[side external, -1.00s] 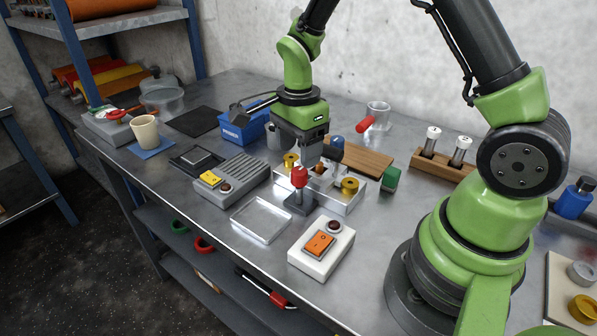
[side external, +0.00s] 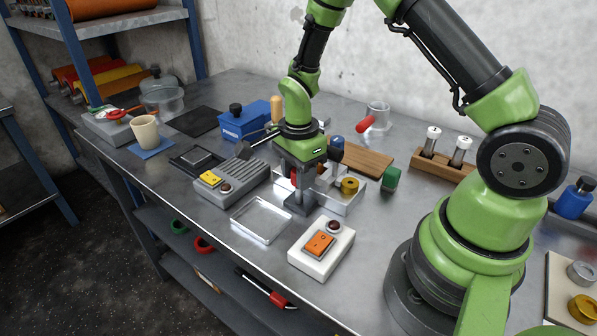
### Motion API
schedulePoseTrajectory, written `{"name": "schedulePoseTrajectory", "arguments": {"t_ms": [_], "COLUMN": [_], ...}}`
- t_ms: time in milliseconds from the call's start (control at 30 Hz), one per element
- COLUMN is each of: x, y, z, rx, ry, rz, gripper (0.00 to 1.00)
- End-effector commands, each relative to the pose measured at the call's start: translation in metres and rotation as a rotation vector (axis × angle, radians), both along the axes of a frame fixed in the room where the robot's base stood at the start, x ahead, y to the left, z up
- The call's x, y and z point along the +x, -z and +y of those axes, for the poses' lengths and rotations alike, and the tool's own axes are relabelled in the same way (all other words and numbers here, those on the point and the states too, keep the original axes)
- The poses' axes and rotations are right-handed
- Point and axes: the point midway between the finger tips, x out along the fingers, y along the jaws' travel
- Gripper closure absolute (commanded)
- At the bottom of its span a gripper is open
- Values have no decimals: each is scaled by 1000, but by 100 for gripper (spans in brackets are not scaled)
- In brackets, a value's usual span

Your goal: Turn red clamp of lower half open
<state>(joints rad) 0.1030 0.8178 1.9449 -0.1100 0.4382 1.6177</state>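The red clamp (side external: 293,178) shows only as a small red patch on a dark upright stand (side external: 299,204). My gripper (side external: 300,184) points straight down over it, its grey fingers hiding most of it. I cannot tell whether the fingers touch the clamp or are shut on it. I cannot tell from this view which part is the lower half.
A white box with an orange switch (side external: 319,244) stands in front, near the table edge. A clear flat tray (side external: 262,219) lies left of it. A grey ribbed box with a yellow button (side external: 210,178) stands at left, a green block (side external: 390,179) at right.

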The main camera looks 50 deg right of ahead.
Motion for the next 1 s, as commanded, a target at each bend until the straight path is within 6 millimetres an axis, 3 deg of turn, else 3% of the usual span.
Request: {"name": "schedulePoseTrajectory", "arguments": {"t_ms": [467,1000], "x": [0,-1], "y": [0,-1], "z": [0,-1], "rx": [0,-1], "ry": [-145,-640], "rz": [0,-1], "gripper": [89,89]}}
